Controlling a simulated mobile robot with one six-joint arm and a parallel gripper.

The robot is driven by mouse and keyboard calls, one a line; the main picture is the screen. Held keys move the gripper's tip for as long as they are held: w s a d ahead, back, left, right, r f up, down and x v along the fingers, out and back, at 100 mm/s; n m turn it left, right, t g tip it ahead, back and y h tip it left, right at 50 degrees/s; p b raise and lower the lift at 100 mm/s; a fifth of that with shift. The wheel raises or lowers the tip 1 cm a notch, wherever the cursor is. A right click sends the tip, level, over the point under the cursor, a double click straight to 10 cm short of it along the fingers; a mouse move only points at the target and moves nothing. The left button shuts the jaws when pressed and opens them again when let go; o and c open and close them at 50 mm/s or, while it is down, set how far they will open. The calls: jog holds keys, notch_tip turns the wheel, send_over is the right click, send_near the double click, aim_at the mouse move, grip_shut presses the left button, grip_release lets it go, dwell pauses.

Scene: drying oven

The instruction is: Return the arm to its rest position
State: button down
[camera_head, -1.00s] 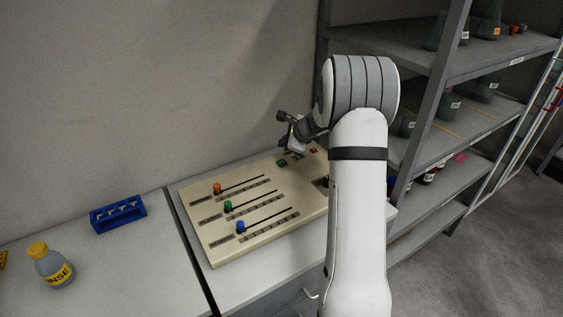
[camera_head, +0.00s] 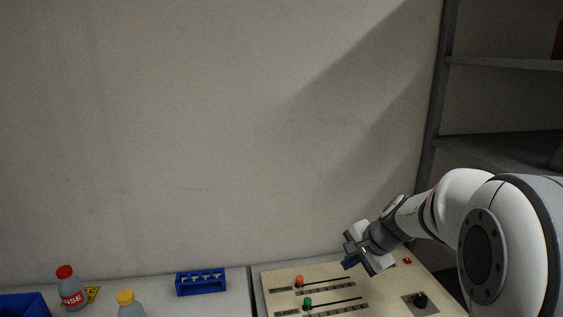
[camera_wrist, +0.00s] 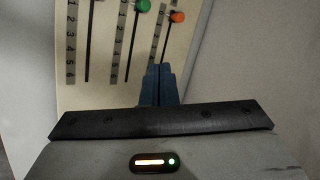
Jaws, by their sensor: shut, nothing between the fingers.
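My gripper (camera_head: 349,264) is at the right of the head view, above the back part of the beige control panel (camera_head: 331,275). Its blue fingers (camera_wrist: 158,86) are together and empty in the wrist view. The panel has an orange slider knob (camera_head: 299,281) and a green slider knob (camera_head: 307,302), both left of the gripper. In the wrist view the green knob (camera_wrist: 142,6) and orange knob (camera_wrist: 177,16) lie beyond the fingertips. My white arm reaches in from the right edge of the head view. The panel's front part is cut off by the frame.
A blue rack (camera_head: 201,282) stands left of the panel. A red-capped bottle (camera_head: 71,289), a yellow-capped bottle (camera_head: 128,304) and a blue bin (camera_head: 24,305) are further left. Grey shelving (camera_head: 500,63) stands at the right. The wall (camera_head: 210,130) is behind the bench.

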jog(key=s+a+n+g+h, duration=0.1)
jog(key=s+n+h, duration=0.3)
jog(key=s+n, duration=0.7)
jog(key=s+g, duration=0.1)
jog(key=s, duration=1.1)
jog(key=shift+s+a+r, duration=0.2)
jog(key=shift+s+a, duration=0.05)
jog(key=shift+a, duration=0.1)
